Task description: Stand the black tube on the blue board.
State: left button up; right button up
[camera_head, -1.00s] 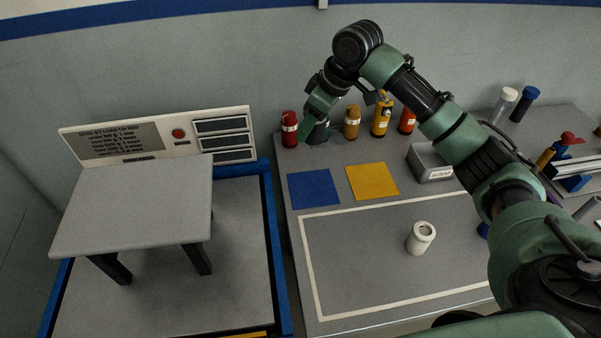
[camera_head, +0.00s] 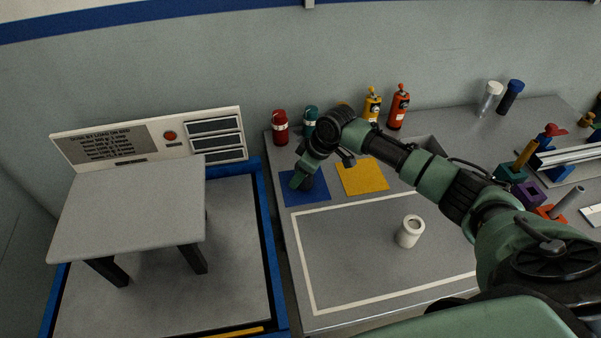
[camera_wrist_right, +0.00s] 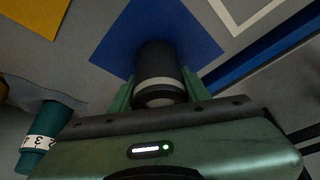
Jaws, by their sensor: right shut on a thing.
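The black tube (camera_wrist_right: 158,65), dark with a pale band, is between the green fingers of my right gripper (camera_wrist_right: 156,92) in the right wrist view. The gripper is shut on it. The blue board (camera_head: 318,196) is a flat square at the left of the table; it also shows in the right wrist view (camera_wrist_right: 200,30), behind the tube. In the head view my right gripper (camera_head: 302,178) is low over this board and hides part of it. I cannot tell whether the tube touches the board. My left gripper is not in view.
A yellow square (camera_head: 362,177) lies to the right of the blue board. Red (camera_head: 280,128) and teal (camera_head: 310,120) bottles stand behind. A white cylinder (camera_head: 410,232) stands inside the outlined area. A grey stool (camera_head: 130,205) is at the left.

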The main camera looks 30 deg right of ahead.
jog(key=shift+f, duration=0.1)
jog(key=o, duration=1.4)
jog(key=v, duration=1.2)
jog(key=shift+b, duration=0.4)
jog(key=shift+a, duration=0.1)
